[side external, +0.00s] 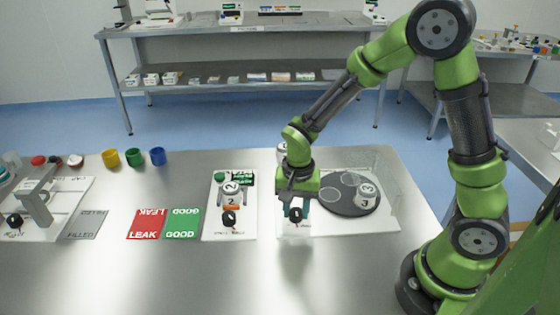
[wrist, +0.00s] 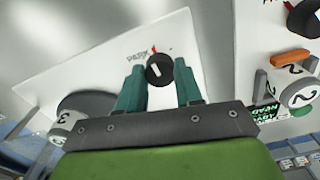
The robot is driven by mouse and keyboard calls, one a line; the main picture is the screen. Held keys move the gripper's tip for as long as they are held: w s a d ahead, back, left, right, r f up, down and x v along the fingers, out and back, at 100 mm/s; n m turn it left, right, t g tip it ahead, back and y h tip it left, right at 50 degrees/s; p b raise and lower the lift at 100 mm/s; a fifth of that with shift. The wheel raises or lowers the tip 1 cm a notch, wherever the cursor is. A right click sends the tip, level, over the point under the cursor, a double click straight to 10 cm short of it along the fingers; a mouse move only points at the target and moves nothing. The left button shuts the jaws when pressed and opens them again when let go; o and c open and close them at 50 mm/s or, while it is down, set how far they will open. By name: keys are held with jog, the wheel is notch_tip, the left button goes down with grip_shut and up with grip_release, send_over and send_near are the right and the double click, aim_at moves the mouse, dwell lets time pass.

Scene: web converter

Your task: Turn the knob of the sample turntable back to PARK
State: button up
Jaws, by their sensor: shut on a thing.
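The sample turntable is a dark round disc (side external: 345,205) on a white base plate (side external: 385,222), and it also shows at the lower left of the wrist view (wrist: 92,103). A white jar marked 3 (side external: 366,195) stands on it. The black knob (wrist: 159,70) with a white pointer line sits on the plate beside the disc. A PARK label (wrist: 137,56) and a small red mark lie just beyond it in the wrist view. My gripper (wrist: 159,72) points down with its teal fingers on either side of the knob, shut on it. I cannot tell which end of the line points.
A second white plate with a black knob (side external: 229,218), an orange piece and a jar marked 2 (side external: 231,190) stands close on the left. Red LEAK (side external: 146,224) and green GOOD (side external: 182,224) cards lie further left. The front of the bench is clear.

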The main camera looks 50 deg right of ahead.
aim_at(296, 211)
jog(key=n, duration=0.5)
jog(key=shift+n, duration=0.4)
jog(key=n, duration=0.5)
dwell(0.4)
jog(key=o, duration=1)
jog(key=shift+o, duration=0.2)
jog(key=shift+r, duration=0.1)
notch_tip(296, 211, up, 17)
